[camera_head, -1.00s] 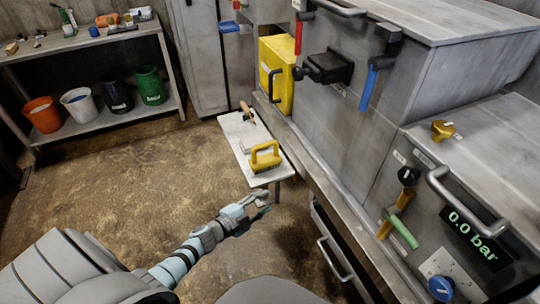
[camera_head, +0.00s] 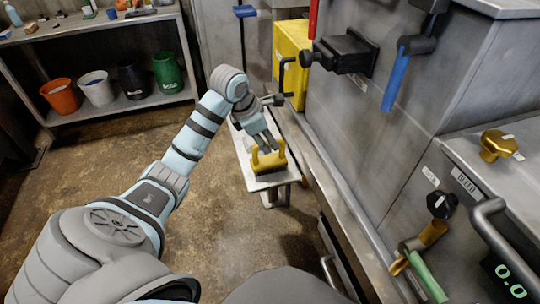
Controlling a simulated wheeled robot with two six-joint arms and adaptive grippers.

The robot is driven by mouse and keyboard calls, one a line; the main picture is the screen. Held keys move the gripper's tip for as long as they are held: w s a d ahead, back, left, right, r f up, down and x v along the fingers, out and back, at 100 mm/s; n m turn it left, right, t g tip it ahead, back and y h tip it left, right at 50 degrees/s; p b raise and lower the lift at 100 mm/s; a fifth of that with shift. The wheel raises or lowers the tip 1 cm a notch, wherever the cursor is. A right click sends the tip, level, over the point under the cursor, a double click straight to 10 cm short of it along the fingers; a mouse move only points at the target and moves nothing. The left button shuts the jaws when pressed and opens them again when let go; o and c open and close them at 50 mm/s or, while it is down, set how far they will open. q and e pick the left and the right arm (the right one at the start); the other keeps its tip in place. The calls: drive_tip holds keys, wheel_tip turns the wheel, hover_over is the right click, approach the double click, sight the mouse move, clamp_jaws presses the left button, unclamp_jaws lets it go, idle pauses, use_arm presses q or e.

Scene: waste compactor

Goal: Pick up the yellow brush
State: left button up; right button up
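The yellow brush (camera_head: 269,158) lies near the front end of a small pale side table (camera_head: 274,181), its handle arched upward and its dark bristles underneath. My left gripper (camera_head: 266,145) points down at the brush handle from behind and above. Its fingers appear spread around or just beside the handle; the overlap hides whether they touch it. The brush still rests on the table. My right gripper is not in view.
The grey compactor (camera_head: 400,110) with a blue lever (camera_head: 394,85) and a yellow box (camera_head: 290,60) stands close on the right. At back left, a shelf holds several buckets, including an orange one (camera_head: 61,97). The brown floor at left is clear.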

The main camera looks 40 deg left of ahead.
use_arm(q)
drive_tip(key=x, duration=0.3)
drive_tip(key=shift+s+a+f+b, duration=0.15)
drive_tip(key=shift+f+b, duration=0.1)
drive_tip(key=shift+b, duration=0.15)
drive_tip(key=shift+f, duration=0.15)
clamp_jaws()
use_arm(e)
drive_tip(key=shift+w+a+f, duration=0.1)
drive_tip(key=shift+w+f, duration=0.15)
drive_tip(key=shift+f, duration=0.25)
use_arm(q)
wheel_tip(320, 180, up, 20)
drive_tip(key=p, duration=1)
drive_tip(key=shift+p, duration=0.3)
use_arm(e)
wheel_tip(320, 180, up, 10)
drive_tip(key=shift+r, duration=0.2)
